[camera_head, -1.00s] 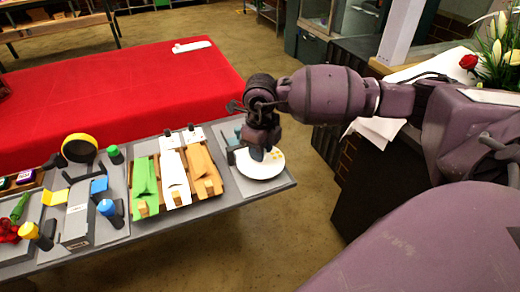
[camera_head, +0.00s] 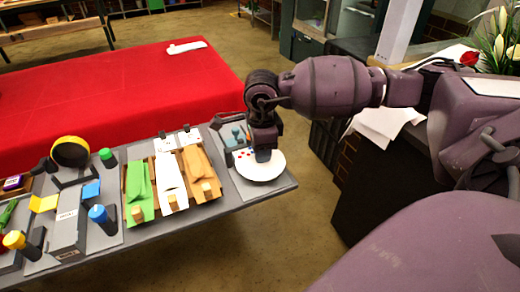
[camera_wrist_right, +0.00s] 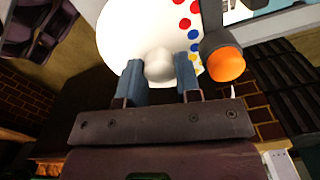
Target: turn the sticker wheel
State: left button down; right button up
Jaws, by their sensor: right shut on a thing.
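The sticker wheel (camera_head: 265,172) is a white disc at the right end of the grey table. Red dots show on its upper left in the head view. In the right wrist view the wheel (camera_wrist_right: 125,30) has red dots along its right side, with blue and yellow dots nearer my fingers. My right gripper (camera_head: 263,155) points down over the wheel. Its two blue-grey fingers (camera_wrist_right: 159,75) are shut on a round white knob (camera_wrist_right: 158,63) at the wheel. The knob is hidden by the gripper in the head view. My left gripper is not in view.
A dark arm with an orange tip (camera_wrist_right: 226,64) stands close beside the right fingers. Green, white and tan wrappers (camera_head: 170,180) lie left of the wheel. A red-covered table (camera_head: 110,95) is behind. The table edge is just right of the wheel.

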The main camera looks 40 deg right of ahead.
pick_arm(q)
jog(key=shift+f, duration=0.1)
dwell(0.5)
pick_arm(e)
jog(key=o, duration=0.9)
jog(key=shift+r, duration=0.55)
notch_tip(320, 180, up, 7)
jog(key=p, duration=0.3)
jog(key=shift+s+r, duration=0.1)
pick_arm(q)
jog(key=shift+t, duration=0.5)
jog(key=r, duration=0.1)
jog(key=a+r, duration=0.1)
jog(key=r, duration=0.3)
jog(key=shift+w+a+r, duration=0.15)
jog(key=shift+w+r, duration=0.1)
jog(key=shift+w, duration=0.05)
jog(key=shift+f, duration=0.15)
pick_arm(e)
jog(key=shift+n, duration=0.3)
